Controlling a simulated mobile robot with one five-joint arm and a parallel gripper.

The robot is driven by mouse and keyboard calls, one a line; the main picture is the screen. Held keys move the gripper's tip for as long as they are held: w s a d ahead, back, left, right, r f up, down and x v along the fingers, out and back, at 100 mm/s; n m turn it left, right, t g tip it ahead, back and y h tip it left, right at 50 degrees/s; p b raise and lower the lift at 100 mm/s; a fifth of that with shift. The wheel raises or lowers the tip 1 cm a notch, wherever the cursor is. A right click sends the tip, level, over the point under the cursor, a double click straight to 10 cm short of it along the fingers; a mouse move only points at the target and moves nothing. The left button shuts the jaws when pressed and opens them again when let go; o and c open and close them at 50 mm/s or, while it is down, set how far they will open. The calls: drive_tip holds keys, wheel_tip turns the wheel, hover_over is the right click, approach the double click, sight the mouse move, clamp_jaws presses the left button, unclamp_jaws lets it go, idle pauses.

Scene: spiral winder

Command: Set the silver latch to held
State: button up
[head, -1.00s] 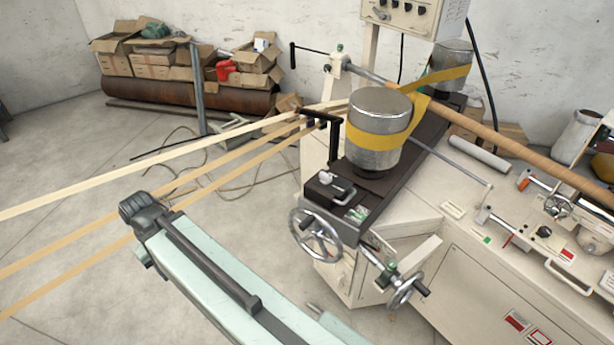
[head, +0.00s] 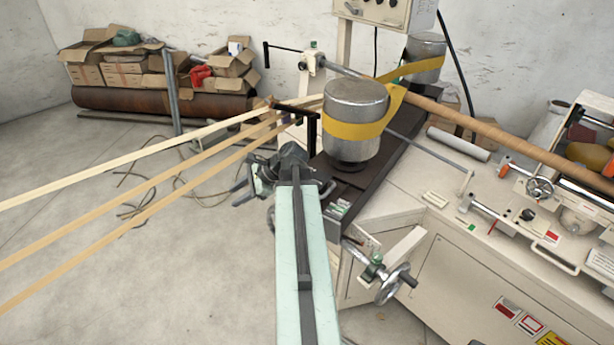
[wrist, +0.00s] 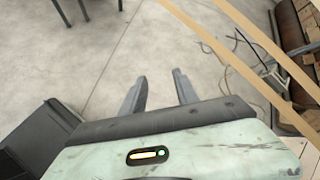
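The silver latch is not visible now; in the head view my wrist and arm cover the front end of the dark rail where it sat a second ago. My gripper (head: 239,190) is in front of that rail end, its fingers pointing left over the floor and strips. In the wrist view my gripper (wrist: 158,84) has its two grey fingers well apart, with only floor between them. It is open and empty.
The dark rail (head: 378,157) carries a silver drum (head: 354,101) wrapped in yellow band. A handwheel (head: 394,284) sticks out right of my arm. Pale strips (head: 140,178) run left from the machine.

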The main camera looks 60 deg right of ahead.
drive_tip(key=s+d+r+m+t+h, duration=0.1)
drive_tip(key=s+d+m, duration=0.2)
drive_tip(key=s+d, duration=0.1)
drive_tip(key=s+d+r+m+t+h+b, duration=0.1)
drive_tip(key=s+d+m+t, duration=0.1)
drive_tip(key=s+d, duration=0.3)
drive_tip(key=s+d+r+m+t+h+b, duration=0.1)
drive_tip(key=s+d+m, duration=0.3)
drive_tip(key=d, duration=0.4)
drive_tip(key=shift+s+r+m+t, duration=0.25)
drive_tip(key=shift+r+m+t, duration=0.15)
drive_tip(key=shift+m, duration=0.2)
drive_tip(key=s+d+m+h, duration=0.1)
drive_tip(key=s+d+h, duration=0.15)
drive_tip(key=s, duration=0.25)
drive_tip(key=shift+y, duration=0.25)
drive_tip(key=b+x, duration=0.1)
drive_tip(key=x, duration=0.1)
drive_tip(key=b+x, duration=0.1)
drive_tip(key=x, duration=0.1)
drive_tip(key=b+x, duration=0.1)
drive_tip(key=x, duration=0.1)
drive_tip(key=shift+w+d+f, duration=0.15)
drive_tip(key=shift+d+f, duration=0.2)
drive_tip(key=shift+d, duration=0.1)
drive_tip(key=shift+w+f, duration=0.1)
drive_tip(key=shift+w, duration=0.5)
drive_tip(key=shift+c, duration=0.3)
clamp_jaws()
drive_tip(key=shift+d, duration=0.1)
